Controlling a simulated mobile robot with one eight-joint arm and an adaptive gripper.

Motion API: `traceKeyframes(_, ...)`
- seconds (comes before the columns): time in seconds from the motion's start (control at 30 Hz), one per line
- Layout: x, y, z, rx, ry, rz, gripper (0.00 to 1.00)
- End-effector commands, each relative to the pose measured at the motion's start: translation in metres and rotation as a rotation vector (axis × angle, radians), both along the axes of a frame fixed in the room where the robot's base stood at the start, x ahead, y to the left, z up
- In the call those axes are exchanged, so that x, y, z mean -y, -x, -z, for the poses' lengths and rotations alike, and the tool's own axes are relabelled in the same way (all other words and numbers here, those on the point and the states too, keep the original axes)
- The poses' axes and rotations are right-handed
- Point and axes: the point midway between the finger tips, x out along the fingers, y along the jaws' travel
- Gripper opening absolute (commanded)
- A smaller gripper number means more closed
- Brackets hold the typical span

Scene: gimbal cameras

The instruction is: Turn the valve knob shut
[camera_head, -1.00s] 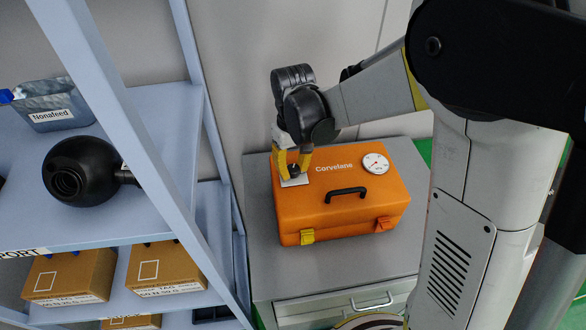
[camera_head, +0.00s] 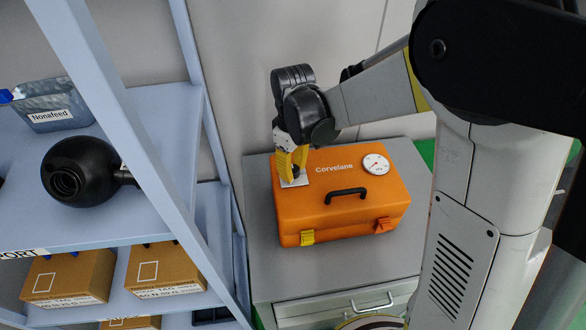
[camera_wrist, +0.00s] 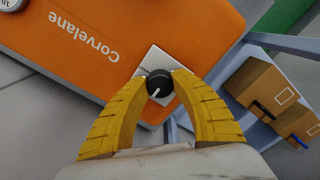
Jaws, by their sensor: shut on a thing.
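The valve knob (camera_wrist: 159,85) is a small black round knob with a white pointer line, on a white label plate (camera_wrist: 153,60). The plate also shows in the head view (camera_head: 294,182), on the lid of the orange Corvelane case (camera_head: 320,215) near its left end. In the wrist view the knob's pointer runs toward the lower left of the knob. My gripper (camera_wrist: 160,79) has yellow fingers, shut on the knob from both sides. In the head view my gripper (camera_head: 292,173) reaches down onto the plate, and its fingers mostly hide the knob.
The case has a round gauge (camera_head: 376,164), a black handle (camera_head: 345,195) and two latches, and stands on a grey cabinet (camera_head: 350,265). A blue shelf unit (camera_head: 185,215) with boxes and a black flask (camera_head: 78,172) stands close at left.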

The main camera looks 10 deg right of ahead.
Motion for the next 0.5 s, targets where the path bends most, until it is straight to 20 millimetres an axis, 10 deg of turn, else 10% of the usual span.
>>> traceKeyframes(0.23, 0.0000, 0.0001, 0.0002, 0.000, 0.000, 0.000, 0.00)
traceKeyframes(0.27, 0.0000, 0.0001, 0.0002, 0.000, 0.000, 0.000, 0.37)
traceKeyframes(0.3, 0.0000, 0.0001, 0.0002, 0.000, 0.000, 0.000, 0.49)
traceKeyframes(0.5, 0.0000, 0.0001, 0.0001, 0.000, 0.000, 0.000, 0.54)
